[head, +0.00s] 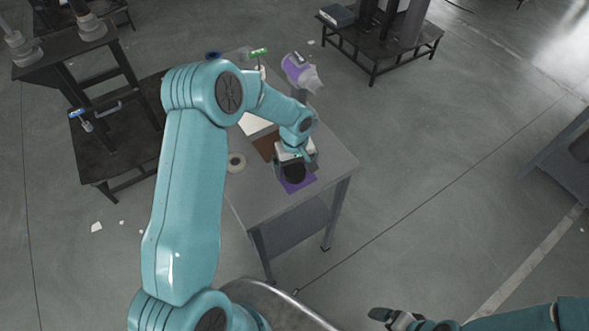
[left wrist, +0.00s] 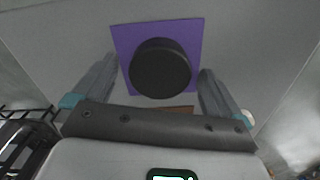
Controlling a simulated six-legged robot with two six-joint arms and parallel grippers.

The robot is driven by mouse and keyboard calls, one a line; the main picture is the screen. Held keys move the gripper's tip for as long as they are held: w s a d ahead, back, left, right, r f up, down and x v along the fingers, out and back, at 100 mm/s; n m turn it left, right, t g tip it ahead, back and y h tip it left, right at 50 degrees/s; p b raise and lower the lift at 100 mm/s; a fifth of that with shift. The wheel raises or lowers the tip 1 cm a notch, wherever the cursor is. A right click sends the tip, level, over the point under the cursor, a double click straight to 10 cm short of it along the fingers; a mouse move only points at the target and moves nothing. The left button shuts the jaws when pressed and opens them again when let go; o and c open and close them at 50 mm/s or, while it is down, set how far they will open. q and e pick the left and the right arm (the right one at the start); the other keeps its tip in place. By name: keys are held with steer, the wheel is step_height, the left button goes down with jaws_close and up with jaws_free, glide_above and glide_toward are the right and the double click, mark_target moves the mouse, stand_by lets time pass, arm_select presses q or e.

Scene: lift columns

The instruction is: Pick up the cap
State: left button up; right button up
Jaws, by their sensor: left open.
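The cap (left wrist: 160,66) is a black round disc in the left wrist view. It lies on a purple square (left wrist: 122,40) and also shows in the head view (head: 294,173), near the table's front edge. My left gripper (left wrist: 157,70) is open, with one grey finger on each side of the cap. I see gaps between the fingers and the cap, and nothing is held. The gripper's height above the table is hard to tell. My right gripper (head: 384,316) is at the bottom of the head view, away from the table; its jaw opening is unclear.
The grey table (head: 336,166) also bears a tape roll (head: 237,162), a brown patch (head: 266,146) and a purple-and-white bottle (head: 297,70) at the back. My left arm hides part of the top. Dark tables stand at left (head: 100,156) and back right (head: 385,46).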

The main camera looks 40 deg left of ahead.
mark_target(295, 170)
arm_select(q)
steer(key=shift+s, duration=0.1)
steer(key=shift+c, duration=0.4)
steer(key=shift+d+r, duration=0.1)
steer(key=shift+r, duration=0.05)
steer(key=c, duration=1.1)
steer(key=shift+r, duration=0.25)
step_height(295, 170, up, 21)
steer(key=b, duration=0.1)
steer(key=shift+r, duration=0.15)
